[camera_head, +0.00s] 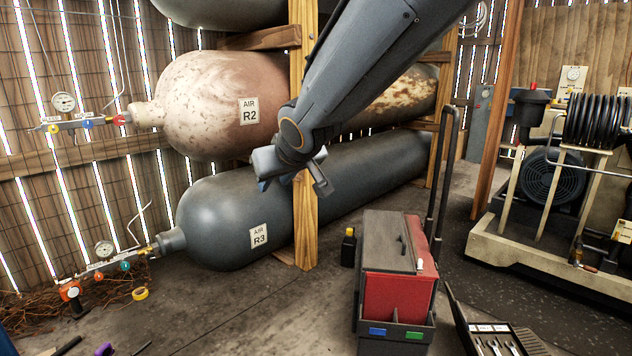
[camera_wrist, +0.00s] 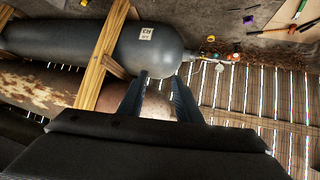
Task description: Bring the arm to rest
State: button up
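My arm reaches down from the top of the head view. My gripper (camera_head: 292,184) hangs in front of the wooden post (camera_head: 304,235), between the rusty tank R2 (camera_head: 205,95) and the grey tank R3 (camera_head: 215,215). In the wrist view, my gripper's two fingers (camera_wrist: 160,78) stand apart with no object held between them. Tank R3 (camera_wrist: 155,45) and the wooden frame (camera_wrist: 103,55) show beyond the fingertips. I cannot tell how far the fingers are from the tanks.
Gauges (camera_head: 64,103) and valve fittings (camera_head: 125,265) sit at the left. A red and grey tool cart (camera_head: 395,265) stands on the floor, with a small black bottle (camera_head: 348,247) beside it. A compressor (camera_head: 552,175) stands at the right. Open floor (camera_head: 250,310) lies front left.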

jog(key=s+d+f+m+g+h, duration=0.1)
jog(key=s+d+f+g, duration=0.4)
jog(key=s, duration=0.6)
jog(key=s+d+f+m+g+h, duration=0.1)
jog(key=s+d+f+h, duration=0.15)
jog(key=s+d, duration=0.6)
jog(key=s+d+f+m+g, duration=0.1)
jog(key=s+d+f+g, duration=0.35)
jog(key=s, duration=0.85)
jog(key=d+r+m+t+p, duration=0.1)
jog(key=d+r+m+p, duration=0.2)
jog(key=d+r+p, duration=0.7)
notch_tip(320, 180, up, 2)
jog(key=h+p, duration=0.1)
jog(key=p, duration=1)
jog(key=shift+w+m, duration=0.3)
jog(key=shift+w, duration=0.05)
